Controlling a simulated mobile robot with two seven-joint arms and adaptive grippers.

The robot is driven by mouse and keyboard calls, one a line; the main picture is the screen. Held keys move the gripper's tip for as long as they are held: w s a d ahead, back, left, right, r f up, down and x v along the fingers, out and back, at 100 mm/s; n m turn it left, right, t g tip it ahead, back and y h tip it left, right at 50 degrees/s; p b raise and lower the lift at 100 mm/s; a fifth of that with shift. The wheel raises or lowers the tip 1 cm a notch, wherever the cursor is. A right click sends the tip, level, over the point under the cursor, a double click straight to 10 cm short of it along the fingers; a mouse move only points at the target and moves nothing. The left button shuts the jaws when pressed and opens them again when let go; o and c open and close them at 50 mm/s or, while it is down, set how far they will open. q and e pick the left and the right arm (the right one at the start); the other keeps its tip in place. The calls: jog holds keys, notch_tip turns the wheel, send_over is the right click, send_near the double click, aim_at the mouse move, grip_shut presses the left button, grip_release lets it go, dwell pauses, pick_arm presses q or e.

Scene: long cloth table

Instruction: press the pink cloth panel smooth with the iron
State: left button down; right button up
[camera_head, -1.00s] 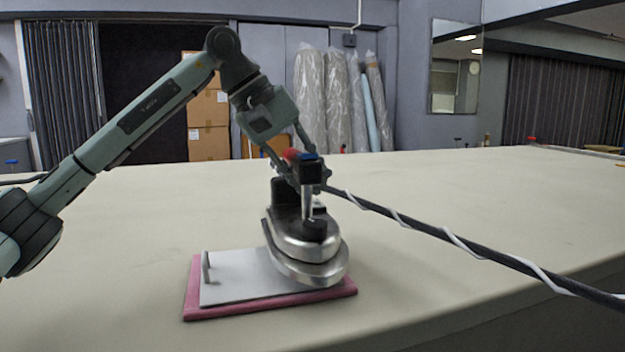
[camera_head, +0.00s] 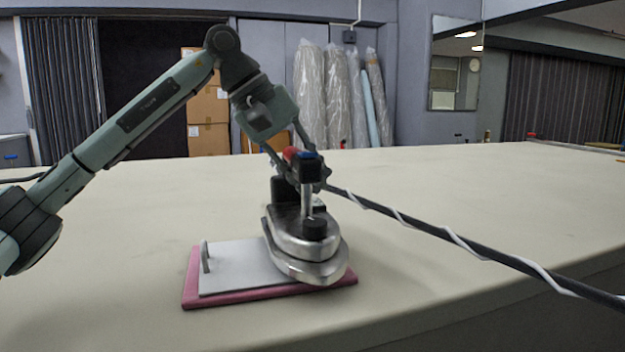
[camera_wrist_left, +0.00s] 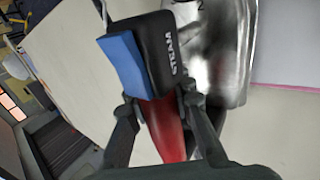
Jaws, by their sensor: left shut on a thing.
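The iron (camera_head: 303,236) is silver with a dark top. My left gripper (camera_head: 297,172) is shut on its handle, which is black with red and blue parts; the left wrist view shows the grip on the red part (camera_wrist_left: 170,128). The iron overlaps the right end of a grey metal plate (camera_head: 235,268) that lies on a pink slab (camera_head: 250,297). I cannot tell whether the sole touches the plate. The slab's pink edge also shows in the wrist view (camera_wrist_left: 285,87). I cannot tell whether this pink piece is the cloth panel. The right gripper is not in view.
The pale table (camera_head: 440,215) is wide and clear behind and left of the plate. A dark cord with a white spiral (camera_head: 450,236) runs from the iron to the right. A small upright stop (camera_head: 205,257) stands at the plate's left end. The table's front edge is close.

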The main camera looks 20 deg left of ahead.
pick_arm(q)
jog(key=shift+f+b, duration=0.45)
jog(key=shift+f, duration=0.05)
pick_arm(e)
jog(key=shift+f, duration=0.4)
pick_arm(q)
jog(key=shift+s+f, duration=0.1)
jog(key=shift+f, duration=0.25)
dwell(1.5)
jog(key=shift+r, duration=0.25)
jog(key=shift+r+p, duration=1.5)
jog(key=shift+r, duration=0.2)
jog(key=shift+r+p, duration=0.9)
jog(key=shift+r, duration=0.15)
jog(key=shift+r+p, duration=0.7)
jog(key=shift+r, duration=0.1)
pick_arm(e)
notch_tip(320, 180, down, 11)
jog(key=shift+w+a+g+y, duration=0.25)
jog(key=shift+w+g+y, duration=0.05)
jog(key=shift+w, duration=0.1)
